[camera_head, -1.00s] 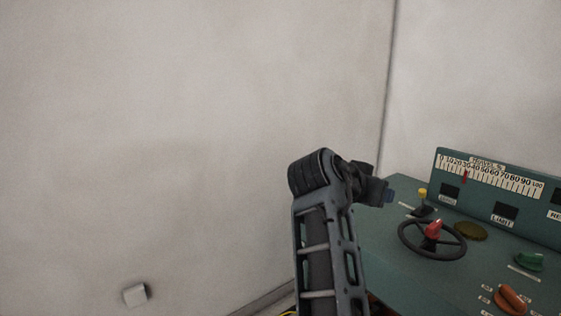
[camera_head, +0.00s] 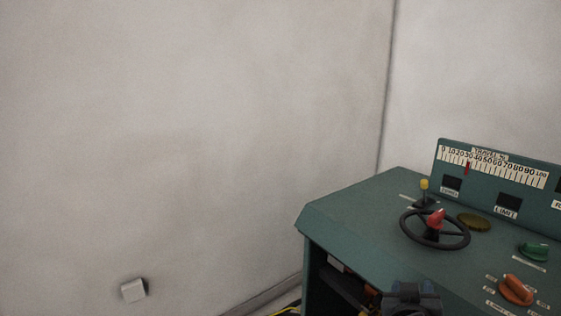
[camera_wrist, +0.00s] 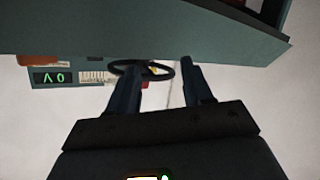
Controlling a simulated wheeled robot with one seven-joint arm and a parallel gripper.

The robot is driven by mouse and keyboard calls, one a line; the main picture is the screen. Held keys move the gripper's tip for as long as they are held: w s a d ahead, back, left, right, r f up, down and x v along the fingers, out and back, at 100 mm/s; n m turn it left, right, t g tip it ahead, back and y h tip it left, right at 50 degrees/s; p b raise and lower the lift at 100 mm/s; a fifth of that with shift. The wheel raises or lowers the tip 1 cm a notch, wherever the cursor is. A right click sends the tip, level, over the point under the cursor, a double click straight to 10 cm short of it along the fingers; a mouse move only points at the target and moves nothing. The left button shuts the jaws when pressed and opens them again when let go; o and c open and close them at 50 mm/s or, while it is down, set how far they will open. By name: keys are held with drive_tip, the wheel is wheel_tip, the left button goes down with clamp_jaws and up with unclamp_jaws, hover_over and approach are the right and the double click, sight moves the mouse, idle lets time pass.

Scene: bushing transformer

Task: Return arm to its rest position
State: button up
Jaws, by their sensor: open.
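My gripper (camera_wrist: 160,76) shows in the wrist view with its two dark fingers apart and nothing between them. In the head view, a dark part of my arm shows at the bottom edge, low in front of the green console (camera_head: 350,212); the fingers cannot be made out there. The black handwheel (camera_head: 434,230) with its red knob stands on the console top. It also shows in the wrist view (camera_wrist: 152,75), beyond the fingertips.
The console carries a yellow-tipped lever (camera_head: 424,190), an orange knob (camera_head: 515,290), a green knob (camera_head: 534,252) and an upright scale panel (camera_head: 492,168) with a red pointer. A plain wall (camera_head: 180,130) fills the left, with a small white box (camera_head: 133,290) low on it.

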drive_tip(key=s+f+n+y+b, duration=0.15)
drive_tip(key=s+f, duration=0.25)
drive_tip(key=s, duration=0.5)
drive_tip(key=s+f+n+t+y+b, duration=0.15)
drive_tip(key=s+f, duration=0.25)
drive_tip(key=s, duration=0.4)
drive_tip(key=s+f+n+y+b, duration=0.1)
drive_tip(key=s+f+y, duration=0.25)
drive_tip(key=s, duration=0.55)
drive_tip(key=s+a+r+m+b, duration=0.1)
drive_tip(key=s+a+r, duration=0.1)
drive_tip(key=s, duration=0.7)
drive_tip(key=s+a+r+m+b, duration=0.1)
drive_tip(key=s+r, duration=0.4)
drive_tip(key=s, duration=0.5)
drive_tip(key=shift+s+a+r+t+b, duration=0.25)
drive_tip(key=shift+a+t+b, duration=0.1)
drive_tip(key=shift+a, duration=0.5)
drive_tip(key=shift+y, duration=0.25)
